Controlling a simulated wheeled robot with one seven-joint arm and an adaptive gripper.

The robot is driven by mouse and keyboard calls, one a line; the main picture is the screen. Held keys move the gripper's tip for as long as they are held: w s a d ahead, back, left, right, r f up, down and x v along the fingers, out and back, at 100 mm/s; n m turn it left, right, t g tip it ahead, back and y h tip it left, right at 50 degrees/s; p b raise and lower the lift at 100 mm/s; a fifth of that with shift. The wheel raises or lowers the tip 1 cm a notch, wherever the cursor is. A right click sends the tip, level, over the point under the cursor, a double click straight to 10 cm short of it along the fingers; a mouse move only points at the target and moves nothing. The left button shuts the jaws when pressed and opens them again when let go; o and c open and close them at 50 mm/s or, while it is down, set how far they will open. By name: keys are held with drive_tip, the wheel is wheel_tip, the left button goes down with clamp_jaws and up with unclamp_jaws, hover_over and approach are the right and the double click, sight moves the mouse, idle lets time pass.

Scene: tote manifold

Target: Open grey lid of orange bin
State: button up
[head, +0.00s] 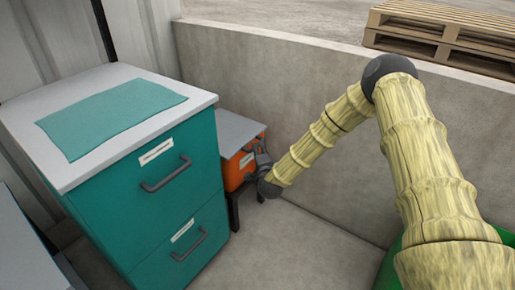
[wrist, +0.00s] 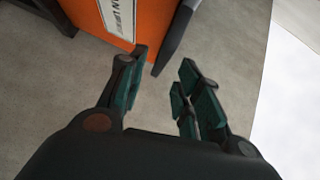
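The orange bin (head: 236,172) stands in the corner behind the teal cabinet, on a dark stand. Its flat grey lid (head: 236,131) lies shut on top. My gripper (head: 260,158) is at the bin's right front side, a little below the lid's edge. In the wrist view the orange bin (wrist: 135,15) with a white label shows at the top, partly cut off. My gripper (wrist: 158,82) is open there, with its fingers apart and nothing between them. A dark grey strip (wrist: 178,35) runs along the bin's right edge. I cannot tell whether a finger touches the bin.
The teal cabinet (head: 150,205) with dark handles stands left of the bin, with a teal cloth (head: 112,115) on its top. A concrete wall (head: 300,90) runs behind the bin. A wooden pallet (head: 445,35) lies beyond the wall. The floor (head: 300,245) in front is clear.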

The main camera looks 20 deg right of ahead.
drive_tip(key=shift+w+d+f+b, duration=0.1)
drive_tip(key=shift+w+b, duration=0.05)
drive_tip(key=shift+w, duration=0.7)
drive_tip(key=shift+w+d+f+b, duration=0.1)
drive_tip(key=shift+w+d+f, duration=0.05)
drive_tip(key=shift+w, duration=0.7)
drive_tip(key=shift+w+d+f+b, duration=0.1)
drive_tip(key=shift+w+b, duration=0.05)
drive_tip(key=shift+w, duration=0.7)
clamp_jaws()
